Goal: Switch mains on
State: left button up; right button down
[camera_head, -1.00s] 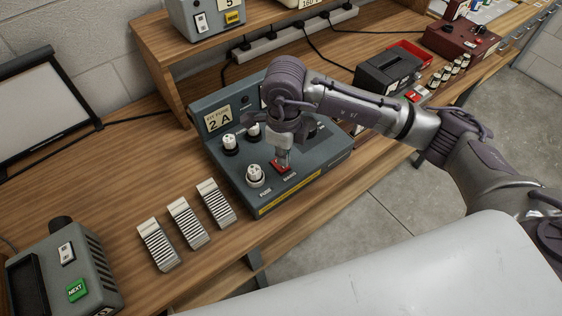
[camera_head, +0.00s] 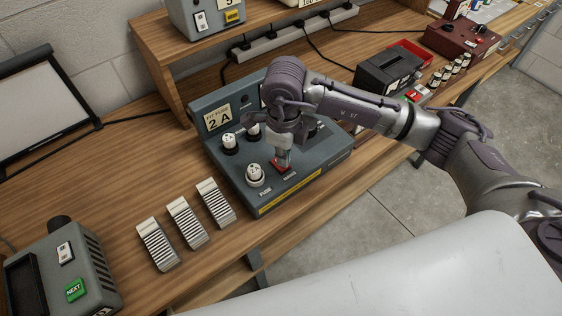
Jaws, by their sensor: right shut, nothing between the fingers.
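The dark grey-blue panel box (camera_head: 235,183) stands on the wooden bench, with a "FIT FUSE 2 A" label (camera_head: 217,118) on its upright back. A red rocker switch (camera_head: 277,168) sits on its sloping front, next to a white-topped round fuse holder (camera_head: 255,174) marked FUSE. My right gripper (camera_head: 284,160) is shut and empty, pointing down with its tips at the red switch. The tips hide part of the switch, and I cannot tell which way it is rocked. My left gripper is not in view.
Three ribbed white blocks (camera_head: 186,221) lie left of the panel box. A grey box with a green NEXT button (camera_head: 75,290) stands at the front left. A wooden shelf (camera_head: 160,50) rises behind. A black box (camera_head: 388,74) stands to the right.

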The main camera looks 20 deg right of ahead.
jog(key=shift+f+b, duration=1)
dwell(0.3)
jog(key=shift+r, duration=0.1)
jog(key=shift+r+p, duration=0.6)
jog(key=shift+r, duration=0.3)
jog(key=shift+r+p, duration=1.15)
jog(key=shift+r, duration=1.4)
